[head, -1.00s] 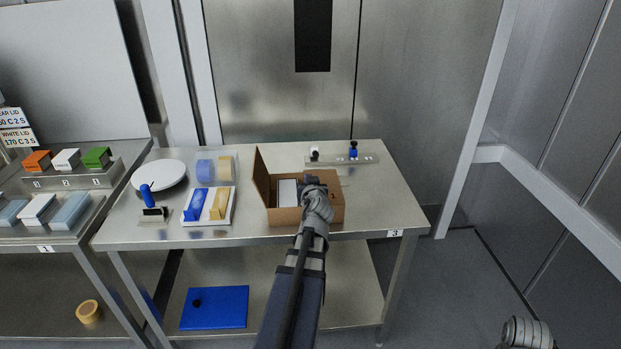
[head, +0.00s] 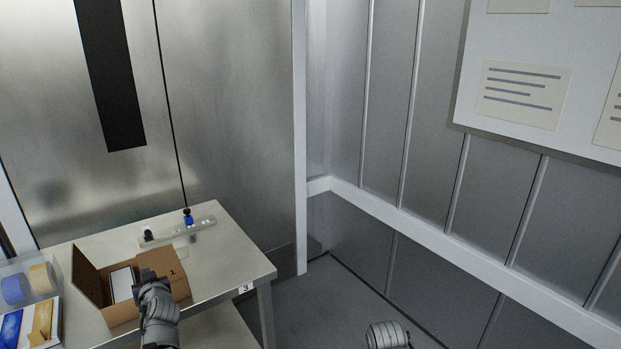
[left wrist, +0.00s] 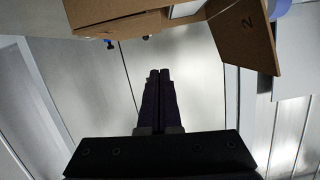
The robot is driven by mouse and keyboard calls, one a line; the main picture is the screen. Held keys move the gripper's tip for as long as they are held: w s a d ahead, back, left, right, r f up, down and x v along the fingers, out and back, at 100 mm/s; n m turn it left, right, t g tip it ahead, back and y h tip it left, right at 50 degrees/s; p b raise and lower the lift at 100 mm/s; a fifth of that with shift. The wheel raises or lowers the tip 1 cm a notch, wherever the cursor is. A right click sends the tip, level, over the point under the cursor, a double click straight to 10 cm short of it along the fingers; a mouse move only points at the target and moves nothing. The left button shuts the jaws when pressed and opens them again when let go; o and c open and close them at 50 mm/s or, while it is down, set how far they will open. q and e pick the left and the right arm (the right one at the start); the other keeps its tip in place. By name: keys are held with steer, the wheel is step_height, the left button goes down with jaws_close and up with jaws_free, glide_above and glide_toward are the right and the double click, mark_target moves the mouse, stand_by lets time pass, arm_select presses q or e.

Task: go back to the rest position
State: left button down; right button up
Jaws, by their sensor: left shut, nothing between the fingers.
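My left gripper (head: 148,277) is in front of the open cardboard box (head: 174,271) in the head view and hides part of its front. In the left wrist view its dark fingers (left wrist: 160,74) are together with nothing between them. The box also shows at the top of the wrist view (left wrist: 238,32), apart from the fingertips in the picture. A white item (head: 122,284) lies inside the box. Of my right arm, only a grey rounded part (head: 388,335) shows at the bottom edge; its fingers are out of the picture.
The box stands on a steel table (head: 225,262) marked 3. A rail (head: 178,232) with a blue-and-black piece (head: 188,216) and a black-topped piece is behind it. A clear container (head: 28,280) is at left. Floor (head: 300,308) right of the table is clear.

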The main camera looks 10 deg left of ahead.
arm_select(q)
steer(key=w+d+f+m+g+h, duration=0.15)
steer(key=d+f, duration=0.25)
steer(key=d, duration=0.5)
steer(key=w+d+f+m+g+h+p, duration=0.1)
steer(key=d+f+m+h, duration=0.15)
steer(key=d, duration=0.75)
steer(key=w+d+f+m+g+h, duration=0.1)
steer(key=d+f+g+h, duration=0.2)
steer(key=d, duration=0.6)
steer(key=s+d+f+m+g+h, duration=0.1)
steer(key=s+d+m, duration=0.1)
steer(key=s+d, duration=0.2)
steer(key=s+d+f+m+g+h+p, duration=0.1)
steer(key=s+d+f+m+g, duration=0.1)
steer(key=d, duration=0.9)
steer(key=s+d+f+m+g+h, duration=0.1)
steer(key=s+d+m, duration=0.2)
steer(key=s+d, duration=0.4)
steer(key=shift+d+f, duration=0.2)
steer(key=shift+f, duration=0.05)
steer(key=shift+a+g, duration=0.1)
steer(key=shift+g, duration=0.15)
